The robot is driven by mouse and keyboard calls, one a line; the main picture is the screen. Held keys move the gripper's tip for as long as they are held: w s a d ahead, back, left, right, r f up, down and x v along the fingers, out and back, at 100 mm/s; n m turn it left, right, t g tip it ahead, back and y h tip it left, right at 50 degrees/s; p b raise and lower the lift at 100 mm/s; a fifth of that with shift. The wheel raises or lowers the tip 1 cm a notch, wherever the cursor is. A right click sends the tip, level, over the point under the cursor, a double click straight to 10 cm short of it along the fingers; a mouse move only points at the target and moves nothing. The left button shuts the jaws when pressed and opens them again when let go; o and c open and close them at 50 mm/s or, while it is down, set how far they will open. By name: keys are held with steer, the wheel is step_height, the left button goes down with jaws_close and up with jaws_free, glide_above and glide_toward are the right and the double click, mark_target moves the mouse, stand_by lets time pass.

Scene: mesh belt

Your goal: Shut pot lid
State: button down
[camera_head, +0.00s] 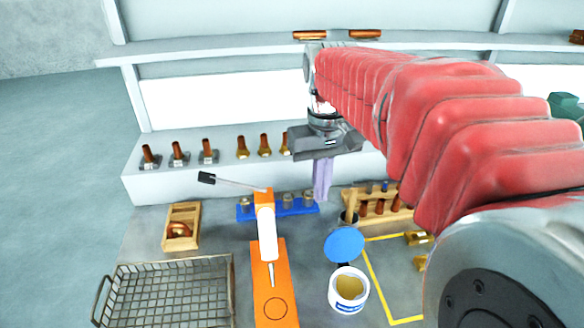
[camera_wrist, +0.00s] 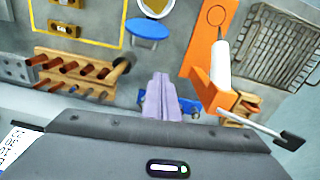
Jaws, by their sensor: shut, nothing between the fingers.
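The pot (camera_head: 347,306) is a small white tub with a blue label and tan contents, in the lower middle of the head view. Its round blue lid (camera_head: 344,243) stands open at the pot's far edge, so the pot's mouth is uncovered. In the wrist view the pot (camera_wrist: 141,7) is partly cut off at the top edge, with the lid (camera_wrist: 141,34) just below it. My gripper (camera_head: 322,190) has pale purple fingers, shut together and empty. It points down behind the lid and a little left of it, apart from it. The fingers also show in the wrist view (camera_wrist: 163,95).
An orange stand (camera_head: 262,300) with a white tool and a long lever stands left of the pot. A blue rack (camera_head: 245,210), a wooden rack (camera_head: 390,217) and a brush lie behind. A wire basket (camera_head: 165,295) is at the left front. Yellow tape (camera_head: 381,297) lies to the right.

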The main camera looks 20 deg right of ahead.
mark_target(341, 241)
steer(key=w+d+f+g, duration=0.1)
steer(key=w+d+g, duration=0.1)
steer(key=d, duration=0.4)
steer(key=shift+w+d+m+y, duration=0.3)
steer(key=shift+w+m+y, duration=0.1)
steer(key=shift+w, duration=0.4)
steer(key=s+a+f, duration=0.1)
steer(key=s+f, duration=0.4)
steer(key=f, duration=0.3)
steer(key=shift+a, duration=0.15)
steer(key=shift+a+r, duration=0.15)
stand_by(0.3)
